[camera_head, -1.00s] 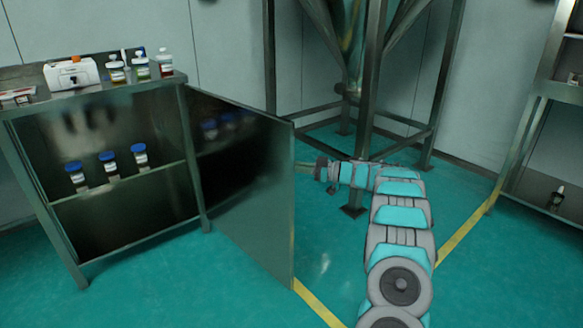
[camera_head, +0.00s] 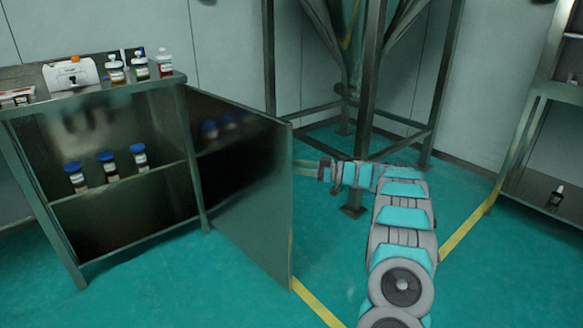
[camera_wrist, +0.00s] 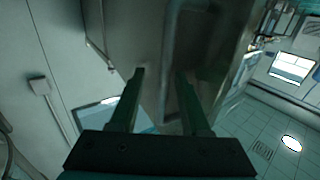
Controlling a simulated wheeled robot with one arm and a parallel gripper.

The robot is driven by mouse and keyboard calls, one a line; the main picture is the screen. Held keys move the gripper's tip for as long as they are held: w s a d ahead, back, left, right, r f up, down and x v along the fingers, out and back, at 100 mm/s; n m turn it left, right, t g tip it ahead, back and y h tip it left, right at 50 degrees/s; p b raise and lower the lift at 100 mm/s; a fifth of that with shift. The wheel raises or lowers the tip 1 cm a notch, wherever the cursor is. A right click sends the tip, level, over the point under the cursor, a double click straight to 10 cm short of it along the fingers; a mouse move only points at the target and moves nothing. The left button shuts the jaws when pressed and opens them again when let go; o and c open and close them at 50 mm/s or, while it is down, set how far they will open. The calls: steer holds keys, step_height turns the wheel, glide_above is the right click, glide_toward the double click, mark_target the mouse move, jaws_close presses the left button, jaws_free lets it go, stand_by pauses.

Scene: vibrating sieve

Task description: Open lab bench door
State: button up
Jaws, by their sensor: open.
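The lab bench (camera_head: 187,148) stands at the left in the head view. Its metal door (camera_head: 262,205) is swung wide open on the right side, showing the shelf inside. My arm reaches from the lower right toward the outer face of the door, and my gripper's tips are hidden behind the door in that view. In the wrist view my gripper (camera_wrist: 158,92) is open, with its two dark fingers apart. A metal surface and a vertical bar-like part (camera_wrist: 172,60) lie beyond the fingers. I cannot tell whether the fingers touch anything.
Several blue-capped bottles stand on the inner shelf (camera_head: 120,182). Bottles and a white device (camera_head: 70,73) stand on the bench top. A metal frame (camera_head: 372,95) with a hopper stands behind my arm. Another rack (camera_head: 535,100) is at the right. The floor before the door is clear.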

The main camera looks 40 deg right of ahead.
steer(key=v, duration=0.6)
steer(key=shift+s+d+b, duration=0.2)
steer(key=shift+s+b, duration=0.05)
steer(key=shift+b, duration=0.05)
